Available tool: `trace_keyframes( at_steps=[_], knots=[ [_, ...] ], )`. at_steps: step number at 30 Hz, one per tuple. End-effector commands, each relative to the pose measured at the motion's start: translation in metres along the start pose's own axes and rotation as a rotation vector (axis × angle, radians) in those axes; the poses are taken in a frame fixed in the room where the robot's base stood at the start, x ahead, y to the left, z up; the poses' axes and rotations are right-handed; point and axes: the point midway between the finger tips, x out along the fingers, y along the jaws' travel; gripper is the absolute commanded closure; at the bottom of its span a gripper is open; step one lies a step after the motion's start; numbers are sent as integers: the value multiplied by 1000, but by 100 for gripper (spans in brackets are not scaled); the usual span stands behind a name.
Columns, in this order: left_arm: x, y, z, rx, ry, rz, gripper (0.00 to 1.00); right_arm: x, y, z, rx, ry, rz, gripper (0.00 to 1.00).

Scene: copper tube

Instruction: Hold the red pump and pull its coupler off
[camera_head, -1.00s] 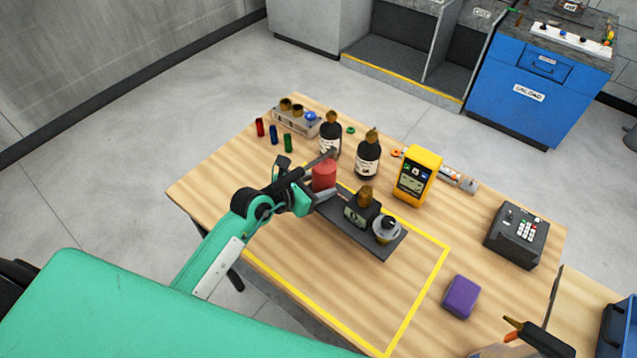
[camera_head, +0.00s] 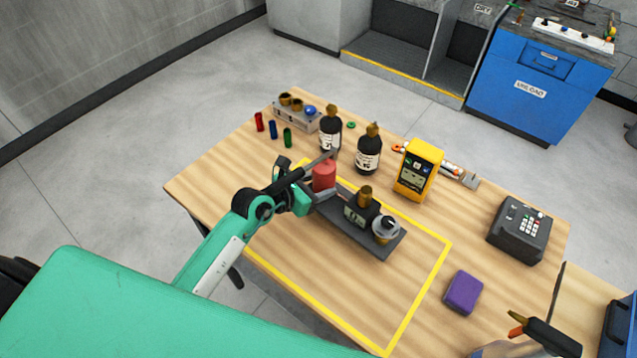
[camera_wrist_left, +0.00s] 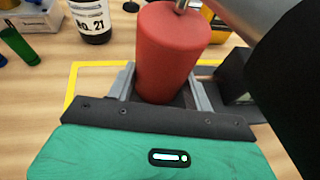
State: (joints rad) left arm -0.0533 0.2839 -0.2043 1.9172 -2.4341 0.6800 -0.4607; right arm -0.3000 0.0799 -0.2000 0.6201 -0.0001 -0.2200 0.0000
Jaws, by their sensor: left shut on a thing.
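The red pump (camera_head: 324,175) is an upright red cylinder on the left end of a dark base plate (camera_head: 383,249). In the left wrist view the red pump (camera_wrist_left: 172,55) stands between the fingers of my left gripper (camera_wrist_left: 165,90), which is shut on it. In the head view my left gripper (camera_head: 316,182) reaches the pump from the left. A metal stub shows on top of the pump in the wrist view, and a grey bar-like part passes close by. I cannot make out the coupler clearly.
The plate also carries a brass-topped gauge block (camera_head: 361,213) and a round grey-white part (camera_head: 385,229). Two dark bottles (camera_head: 330,132) and a yellow meter (camera_head: 418,170) stand behind. A purple block (camera_head: 463,292) lies front right. The yellow-outlined area in front is clear.

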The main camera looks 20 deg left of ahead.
Motion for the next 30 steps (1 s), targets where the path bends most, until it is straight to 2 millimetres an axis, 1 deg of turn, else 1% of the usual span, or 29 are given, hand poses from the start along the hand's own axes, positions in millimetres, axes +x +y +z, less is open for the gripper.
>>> trace_keyframes(
  at_steps=[1,30],
  knots=[
    [0,0,4,-2,-12,1,100,1,0,0,0,0,0,23],
    [8,0,-16,-2,-12,2,100,16,0,1,0,0,0,23]
  ],
)
